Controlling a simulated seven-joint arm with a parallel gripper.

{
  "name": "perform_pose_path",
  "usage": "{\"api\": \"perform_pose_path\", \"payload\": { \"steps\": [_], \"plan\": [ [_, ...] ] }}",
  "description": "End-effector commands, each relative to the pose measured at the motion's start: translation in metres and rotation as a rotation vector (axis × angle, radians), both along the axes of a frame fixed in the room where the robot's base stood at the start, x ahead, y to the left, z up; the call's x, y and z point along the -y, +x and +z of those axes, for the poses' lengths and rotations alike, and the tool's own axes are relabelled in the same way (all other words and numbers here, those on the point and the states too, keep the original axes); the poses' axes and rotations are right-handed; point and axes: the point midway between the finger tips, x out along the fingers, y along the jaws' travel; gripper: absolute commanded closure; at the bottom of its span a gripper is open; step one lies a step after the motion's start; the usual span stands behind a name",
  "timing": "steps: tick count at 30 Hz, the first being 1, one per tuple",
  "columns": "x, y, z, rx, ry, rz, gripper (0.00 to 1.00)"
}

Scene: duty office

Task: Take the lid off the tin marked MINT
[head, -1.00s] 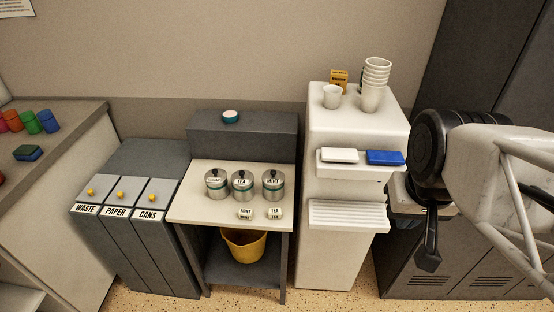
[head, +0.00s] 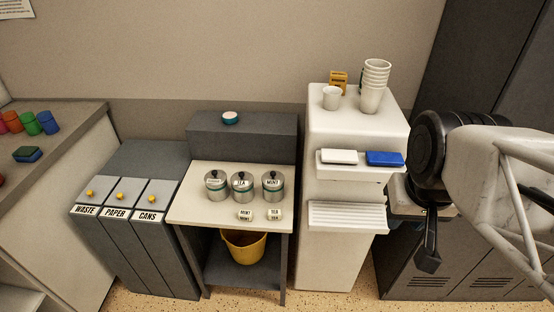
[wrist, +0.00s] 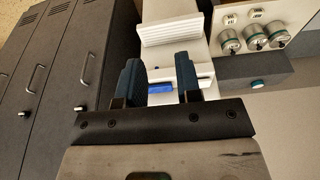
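The MINT tin (head: 273,188) is a silver tin with a teal band and a dark-knobbed lid. It stands rightmost of three tins on a small cream-topped table in the head view, its lid on. The TEA tin (head: 242,188) is in the middle, and a third tin (head: 216,188) with an unclear label is at left. In the wrist view the MINT tin (wrist: 230,41) is the one nearest the white unit; its label is not readable there. My gripper (wrist: 159,78) is open and empty, its blue-padded fingers apart, well away from the tins.
Small MINT (head: 245,215) and TEA (head: 275,213) packs lie before the tins. A white unit (head: 343,250) with cups and shelves stands between the tins and my arm. A grey ledge (head: 265,138) rises behind the tins. Labelled bins (head: 122,192) stand left.

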Motion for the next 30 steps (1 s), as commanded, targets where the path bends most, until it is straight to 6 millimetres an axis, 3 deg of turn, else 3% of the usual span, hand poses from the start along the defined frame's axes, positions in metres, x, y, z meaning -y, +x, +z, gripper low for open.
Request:
{"api": "perform_pose_path", "payload": {
  "steps": [2, 13, 23, 30],
  "plan": [
    [0.000, 0.000, 0.000, 0.000, 0.000, 0.000, 0.56],
    [0.000, 0.000, 0.000, 0.000, 0.000, 0.000, 0.00],
    [-0.001, 0.003, 0.000, 0.000, 0.000, 0.006, 0.00],
    [-0.010, 0.029, 0.001, 0.001, -0.008, 0.055, 0.00]
  ]
}}
